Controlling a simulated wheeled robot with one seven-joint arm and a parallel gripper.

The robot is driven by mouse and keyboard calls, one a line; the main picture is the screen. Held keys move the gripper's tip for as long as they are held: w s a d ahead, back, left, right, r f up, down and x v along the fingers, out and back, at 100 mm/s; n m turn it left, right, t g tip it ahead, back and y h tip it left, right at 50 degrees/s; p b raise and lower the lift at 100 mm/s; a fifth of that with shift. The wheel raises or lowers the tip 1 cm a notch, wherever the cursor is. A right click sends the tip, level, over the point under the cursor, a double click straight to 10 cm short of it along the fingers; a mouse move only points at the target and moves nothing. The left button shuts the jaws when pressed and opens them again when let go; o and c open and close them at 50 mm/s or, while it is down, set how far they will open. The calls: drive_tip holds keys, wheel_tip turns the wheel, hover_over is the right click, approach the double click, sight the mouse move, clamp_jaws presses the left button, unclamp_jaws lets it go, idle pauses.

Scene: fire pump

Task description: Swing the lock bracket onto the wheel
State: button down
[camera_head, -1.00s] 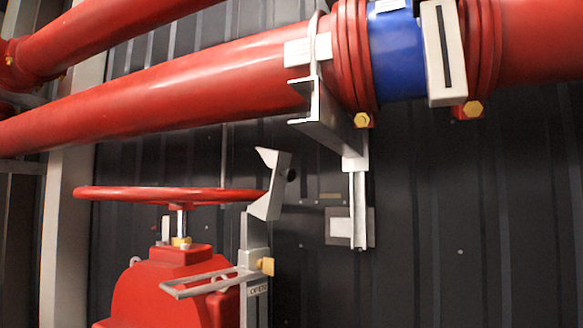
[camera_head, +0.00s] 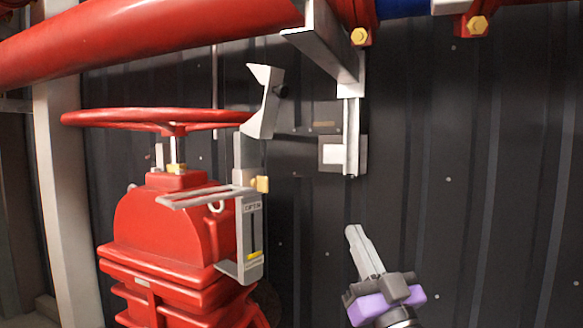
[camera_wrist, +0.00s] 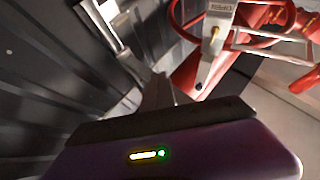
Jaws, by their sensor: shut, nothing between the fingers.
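The red wheel (camera_head: 150,118) lies level on top of the red valve in the head view; part of it shows in the wrist view (camera_wrist: 180,28). The pale grey lock bracket (camera_head: 266,103) stands tilted on a post at the wheel's right edge. Its notched side faces the rim; I cannot tell whether they touch. My gripper (camera_head: 351,231) is to the right of and below the bracket, apart from it, with its fingers together and empty, pointing up. In the wrist view the fingers (camera_wrist: 158,82) point toward the post (camera_wrist: 215,48); the bracket is not clear there.
A grey pipe support (camera_head: 325,45) hangs down the wall above my gripper. A red pipe (camera_head: 150,40) crosses the top. The red valve body (camera_head: 170,235) is at lower left, with a grey loop-shaped arm (camera_head: 205,196) jutting leftward. The dark ribbed wall right of the post is mostly clear.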

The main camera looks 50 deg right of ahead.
drive_tip(key=s+d+r+n+t, duration=0.15)
drive_tip(key=d+r+n, duration=0.25)
drive_tip(key=r, duration=1)
drive_tip(key=s+a+r+n+t+y+b, duration=0.1)
drive_tip(key=s+a+r+n+y, duration=0.1)
drive_tip(key=r+n+y, duration=0.5)
drive_tip(key=s+a+r+n+t+y, duration=0.1)
drive_tip(key=r+n+t+y, duration=0.15)
drive_tip(key=r+n, duration=0.45)
drive_tip(key=n+g+y, duration=0.4)
drive_tip(key=n+g, duration=0.2)
approach(279, 74)
drive_tip(key=p+x, duration=0.3)
drive_tip(key=x, duration=0.2)
drive_tip(key=shift+w+r+p, duration=0.15)
drive_tip(key=shift+w+p, duration=0.15)
drive_tip(key=shift+p, duration=0.1)
drive_tip(key=shift+w, duration=0.6)
